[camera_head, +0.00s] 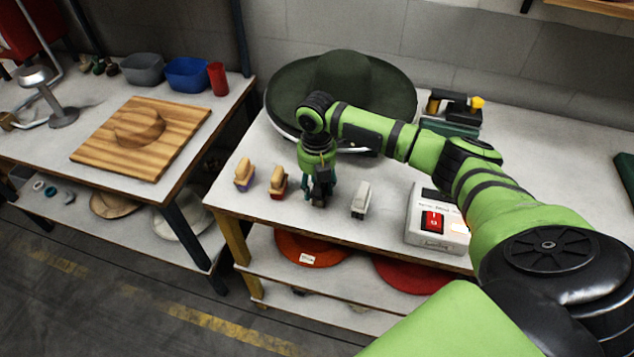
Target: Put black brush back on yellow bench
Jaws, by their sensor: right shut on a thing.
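My right gripper (320,200) is at the front part of the yellow bench (225,198), a white-topped bench with yellow legs. It points down and is shut on the black brush (321,188), which is mostly hidden between the fingers. The brush is at or just above the bench top; I cannot tell whether it touches. It is in line with the other brushes, between the red-bristled one and the pale grey one. My left gripper is not in view.
Brushes with wooden handles, purple (243,175) and red (278,183), stand left of the gripper. A pale grey brush (360,200) stands right, then a control box (437,220) with a red switch. A big dark green hat (345,90) is behind.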

